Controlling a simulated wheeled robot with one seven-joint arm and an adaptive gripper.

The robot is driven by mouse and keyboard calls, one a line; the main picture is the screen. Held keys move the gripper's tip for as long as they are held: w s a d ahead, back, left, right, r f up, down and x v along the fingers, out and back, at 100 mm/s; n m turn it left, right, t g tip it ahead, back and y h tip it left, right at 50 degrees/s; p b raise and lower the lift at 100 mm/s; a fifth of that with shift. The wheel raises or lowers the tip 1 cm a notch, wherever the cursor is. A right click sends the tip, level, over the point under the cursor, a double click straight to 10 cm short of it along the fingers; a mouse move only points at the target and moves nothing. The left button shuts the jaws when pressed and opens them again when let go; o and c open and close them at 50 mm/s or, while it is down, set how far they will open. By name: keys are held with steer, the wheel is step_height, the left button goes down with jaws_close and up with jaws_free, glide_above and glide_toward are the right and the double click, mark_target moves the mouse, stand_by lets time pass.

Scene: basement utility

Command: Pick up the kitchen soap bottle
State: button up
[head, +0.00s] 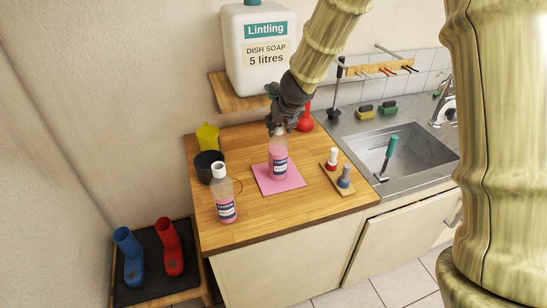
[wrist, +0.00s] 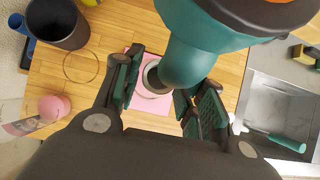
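A clear bottle (head: 279,165) with pink liquid and a dark label stands upright on a pink mat (head: 290,186) on the wooden counter. A similar bottle (head: 224,195) with a white cap stands nearer the counter's left front; its pink side also shows at the left of the wrist view (wrist: 52,107). My gripper (head: 277,127) is above the bottle on the mat, at its top. In the wrist view my gripper's fingers (wrist: 163,92) are apart. A grey ring (wrist: 150,74) shows between them, partly hidden by a large teal shape I cannot identify.
A large Lintling dish soap jug (head: 260,50) stands on a wooden shelf behind. A dark cup (head: 208,166) and a yellow container (head: 208,136) stand left. A small board (head: 336,181) with two stamp-like items is right, before the sink (head: 415,155). The front counter is mostly clear.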

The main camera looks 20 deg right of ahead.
steer(key=shift+a, duration=0.1)
jaws_close()
steer(key=shift+r, duration=0.2)
